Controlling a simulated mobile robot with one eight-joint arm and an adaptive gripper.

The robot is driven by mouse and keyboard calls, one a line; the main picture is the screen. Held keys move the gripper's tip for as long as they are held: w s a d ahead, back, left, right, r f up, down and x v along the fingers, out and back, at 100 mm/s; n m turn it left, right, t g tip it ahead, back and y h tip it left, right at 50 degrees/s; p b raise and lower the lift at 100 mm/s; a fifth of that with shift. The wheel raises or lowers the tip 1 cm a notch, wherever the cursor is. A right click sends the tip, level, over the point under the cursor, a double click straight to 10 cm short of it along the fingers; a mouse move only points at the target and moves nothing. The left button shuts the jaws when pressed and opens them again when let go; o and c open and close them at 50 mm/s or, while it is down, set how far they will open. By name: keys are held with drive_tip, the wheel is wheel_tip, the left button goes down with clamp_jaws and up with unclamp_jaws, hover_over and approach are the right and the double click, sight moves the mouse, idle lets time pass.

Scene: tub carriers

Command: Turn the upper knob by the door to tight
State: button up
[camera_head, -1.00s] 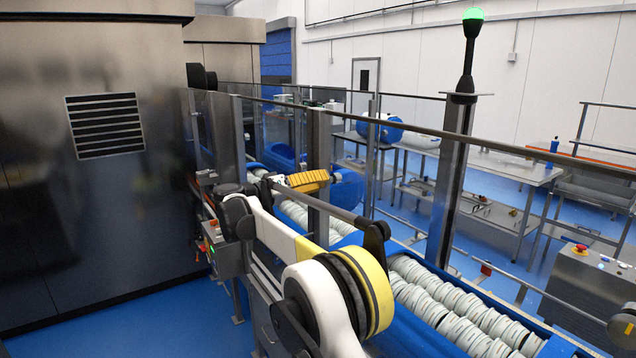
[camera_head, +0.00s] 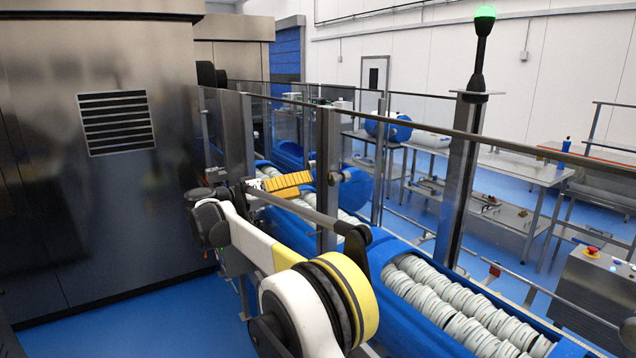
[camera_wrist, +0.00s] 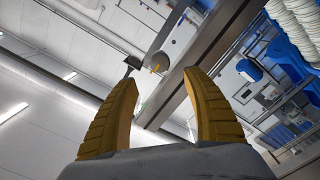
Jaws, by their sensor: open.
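My gripper (camera_head: 288,182) reaches out over the conveyor side near the glass fence in the head view. In the wrist view its two yellow ribbed fingers (camera_wrist: 160,82) stand apart with nothing between them. Beyond the fingertips, a grey round part with a small yellow mark (camera_wrist: 178,46) shows beside a metal post. It may be a knob, but I cannot tell which one or how it is turned.
A glass fence with metal posts (camera_head: 325,165) runs along the blue conveyor (camera_head: 415,325) carrying stacked pale tubs (camera_head: 450,305). A large steel cabinet (camera_head: 70,215) stands at left. Blue floor (camera_head: 130,305) is clear before it. Benches (camera_head: 520,165) stand behind the fence.

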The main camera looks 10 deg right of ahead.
drive_tip(key=v, duration=0.3)
drive_tip(key=shift+a, duration=0.1)
drive_tip(key=s+d+f+n+g+y+b, duration=0.2)
drive_tip(key=s+d+f+n+y+b, duration=0.2)
drive_tip(key=s+d+f+y+b, duration=0.75)
drive_tip(key=s+f+t+y+b, duration=0.2)
drive_tip(key=s+f+y+b, duration=0.3)
drive_tip(key=s+f, duration=2.3)
drive_tip(key=s+d+b, duration=0.1)
drive_tip(key=s+b, duration=0.2)
drive_tip(key=b, duration=0.3)
drive_tip(key=shift+s+f+n, duration=0.25)
drive_tip(key=shift+f+n, duration=0.05)
drive_tip(key=shift+f, duration=0.05)
